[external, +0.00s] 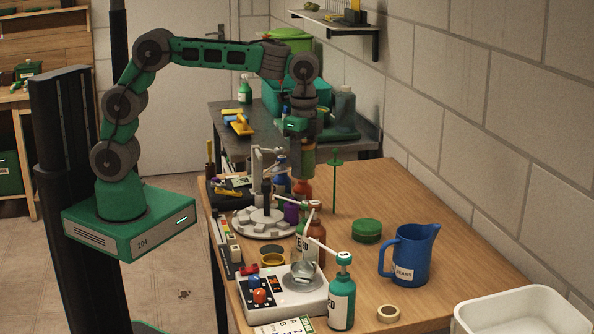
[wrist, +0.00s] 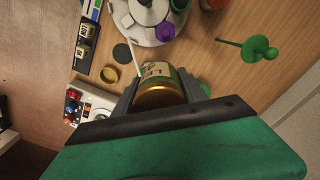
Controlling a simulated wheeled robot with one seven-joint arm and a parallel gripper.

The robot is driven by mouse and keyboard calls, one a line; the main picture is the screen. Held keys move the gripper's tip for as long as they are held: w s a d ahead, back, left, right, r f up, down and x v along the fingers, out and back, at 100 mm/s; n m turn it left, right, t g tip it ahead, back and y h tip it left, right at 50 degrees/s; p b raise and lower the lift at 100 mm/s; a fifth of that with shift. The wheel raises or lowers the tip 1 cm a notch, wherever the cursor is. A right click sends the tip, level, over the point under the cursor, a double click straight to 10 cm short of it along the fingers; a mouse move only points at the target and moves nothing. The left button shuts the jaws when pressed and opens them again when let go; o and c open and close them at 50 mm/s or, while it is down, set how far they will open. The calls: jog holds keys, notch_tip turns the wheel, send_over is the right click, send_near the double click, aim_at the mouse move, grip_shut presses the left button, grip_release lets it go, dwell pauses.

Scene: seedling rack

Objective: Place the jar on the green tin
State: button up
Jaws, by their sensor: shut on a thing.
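The jar (wrist: 160,94), with a gold lid or base and a pale lettered label, is clamped between the two dark fingers of my gripper (wrist: 163,82) in the wrist view. In the external view my gripper (external: 303,148) points down, and part of the jar (external: 310,154) shows at its fingers, above the table. The green tin (external: 367,231) is a low round tin lying flat on the wooden table, left of the blue jug, below and to the right of my gripper. In the wrist view only a green edge (wrist: 205,88) shows beside the right finger.
A green spike stand (external: 335,180) rises near the gripper. A grey round holder (external: 262,221), bottles and a white device (external: 285,292) crowd the left. The blue jug (external: 411,254) and a tape roll (external: 388,313) are near the tin. Wood behind the tin is bare.

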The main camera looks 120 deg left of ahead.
jog(key=w+a+f+p, duration=0.3)
jog(key=w+a+f, duration=0.1)
jog(key=w, duration=0.4)
jog(key=p, duration=0.2)
send_over(357, 226)
jog(key=f, duration=0.5)
jog(key=shift+s+d+f, duration=0.1)
jog(key=shift+s+f, duration=0.1)
jog(key=shift+f, duration=0.1)
jog(key=shift+w+f, duration=0.1)
jog(key=shift+f, duration=0.1)
notch_tip(357, 226, down, 2)
jog(key=shift+f+p, duration=0.25)
jog(key=shift+p, duration=0.7)
jog(key=shift+f, duration=0.55)
jog(key=o, duration=1.4)
jog(key=shift+o, duration=0.2)
